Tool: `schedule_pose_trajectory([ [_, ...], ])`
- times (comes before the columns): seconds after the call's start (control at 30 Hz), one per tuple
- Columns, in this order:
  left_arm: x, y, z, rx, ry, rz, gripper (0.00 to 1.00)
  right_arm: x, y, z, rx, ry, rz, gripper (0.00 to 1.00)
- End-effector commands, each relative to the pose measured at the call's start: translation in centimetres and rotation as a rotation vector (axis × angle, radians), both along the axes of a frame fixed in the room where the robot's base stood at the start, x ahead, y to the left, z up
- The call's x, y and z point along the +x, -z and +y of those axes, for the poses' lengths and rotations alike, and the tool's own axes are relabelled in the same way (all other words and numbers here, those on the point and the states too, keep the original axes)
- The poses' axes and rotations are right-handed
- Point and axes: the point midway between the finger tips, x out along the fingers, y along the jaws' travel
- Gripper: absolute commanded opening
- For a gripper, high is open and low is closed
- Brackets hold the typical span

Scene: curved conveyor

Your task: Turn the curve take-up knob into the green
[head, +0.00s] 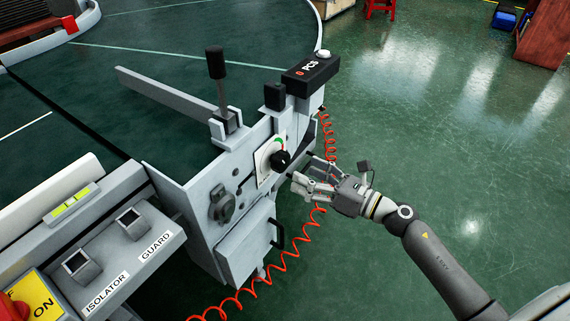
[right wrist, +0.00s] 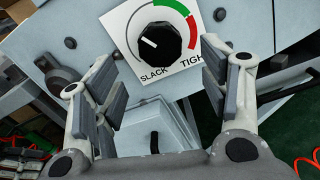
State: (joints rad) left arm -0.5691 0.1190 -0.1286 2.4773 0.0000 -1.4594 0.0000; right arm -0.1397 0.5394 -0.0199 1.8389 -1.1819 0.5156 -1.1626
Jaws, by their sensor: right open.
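The take-up knob (head: 281,159) is black and round, on a white dial plate (head: 262,163) on the grey conveyor's side panel. The green band (right wrist: 172,9) is at the top, red at the right; SLACK is lower left, TIGHT lower right. My right gripper (head: 305,180) is open and empty, just in front of and below the knob, apart from it. In the wrist view its fingers (right wrist: 165,75) spread either side of the dial.
A black lever (head: 217,68) and a black PCS box (head: 311,73) stand above the panel. A coiled red cable (head: 325,140) hangs behind my gripper. ISOLATOR and GUARD switches (head: 130,225) sit at lower left. Open green floor (head: 450,120) lies to the right.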

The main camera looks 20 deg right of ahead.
Motion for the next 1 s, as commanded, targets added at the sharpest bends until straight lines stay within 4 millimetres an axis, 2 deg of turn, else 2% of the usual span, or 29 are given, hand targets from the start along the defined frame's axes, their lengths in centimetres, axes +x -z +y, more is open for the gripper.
schedule_pose_trajectory([
  [0.2, -1.0, 0.2, 0.3, 0.009, -0.004, 0.044, 0.4, 2.9, -0.1, 2.3, 0.003, 0.001, -0.001, 0.68],
  [0.4, -1.5, 0.3, 0.4, 0.013, -0.006, 0.067, 0.4, 4.8, 0.0, 3.7, 0.003, 0.001, 0.001, 0.68],
  [0.83, -1.7, 0.4, 0.5, 0.016, -0.007, 0.077, 0.4, 5.5, 0.1, 4.3, 0.001, 0.001, 0.001, 0.68],
  [0.87, -1.7, 0.4, 0.5, 0.016, -0.007, 0.077, 0.4, 5.5, 0.1, 4.3, 0.001, 0.001, 0.001, 0.67],
  [1.0, -1.7, 0.4, 0.5, 0.016, -0.007, 0.076, 0.4, 5.5, 0.1, 4.3, 0.002, 0.001, 0.002, 0.49],
])
